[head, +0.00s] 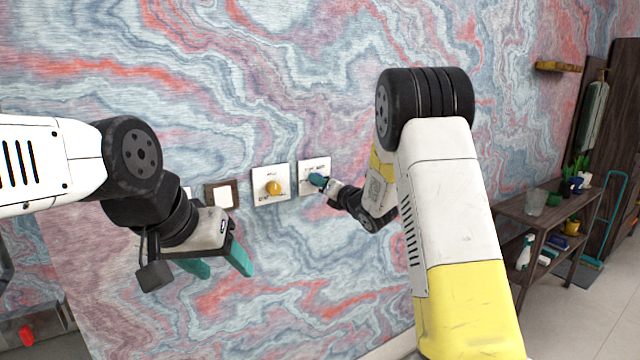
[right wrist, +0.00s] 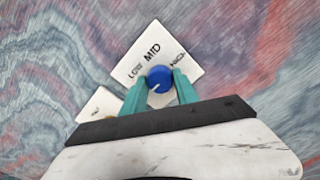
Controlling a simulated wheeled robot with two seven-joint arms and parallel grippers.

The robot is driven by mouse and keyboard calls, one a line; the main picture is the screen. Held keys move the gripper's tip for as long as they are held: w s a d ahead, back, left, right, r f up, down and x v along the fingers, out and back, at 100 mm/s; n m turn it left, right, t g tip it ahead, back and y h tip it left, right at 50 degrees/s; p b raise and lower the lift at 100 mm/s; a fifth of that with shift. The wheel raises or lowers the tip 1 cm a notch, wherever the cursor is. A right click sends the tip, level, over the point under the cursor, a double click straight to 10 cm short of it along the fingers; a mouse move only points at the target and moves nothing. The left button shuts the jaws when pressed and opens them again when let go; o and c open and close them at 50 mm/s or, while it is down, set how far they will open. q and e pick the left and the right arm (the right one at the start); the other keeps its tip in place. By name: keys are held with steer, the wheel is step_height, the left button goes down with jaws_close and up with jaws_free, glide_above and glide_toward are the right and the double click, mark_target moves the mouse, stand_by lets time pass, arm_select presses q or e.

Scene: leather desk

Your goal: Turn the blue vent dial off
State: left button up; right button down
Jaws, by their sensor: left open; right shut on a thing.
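The blue vent dial (right wrist: 159,76) sits on a white wall plate (right wrist: 155,45) marked LOW, MID and what looks like HIGH, partly covered. A small white mark shows on the dial's lower-left edge in the right wrist view. No OFF label is readable. My right gripper (right wrist: 159,92) is shut on the dial, one teal finger on each side. In the head view, the plate (head: 313,166) is the rightmost on the wall, and my right gripper (head: 322,184) largely hides the dial. My left gripper (head: 222,267) is open and empty, apart from the wall plates, lower left.
A yellow dial (head: 273,187) on a white plate is left of the blue dial's plate. A brown-framed switch (head: 222,195) is further left, beside my left wrist. A dark shelf (head: 540,215) with bottles and plants stands at the right. The wall below the plates is clear.

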steer(key=shift+f, duration=0.15)
steer(key=c, duration=0.9)
jaws_free()
steer(key=shift+c, duration=0.2)
steer(key=v, duration=0.7)
steer(key=shift+s+d, duration=0.2)
steer(key=shift+s, duration=0.15)
steer(key=shift+d, duration=0.1)
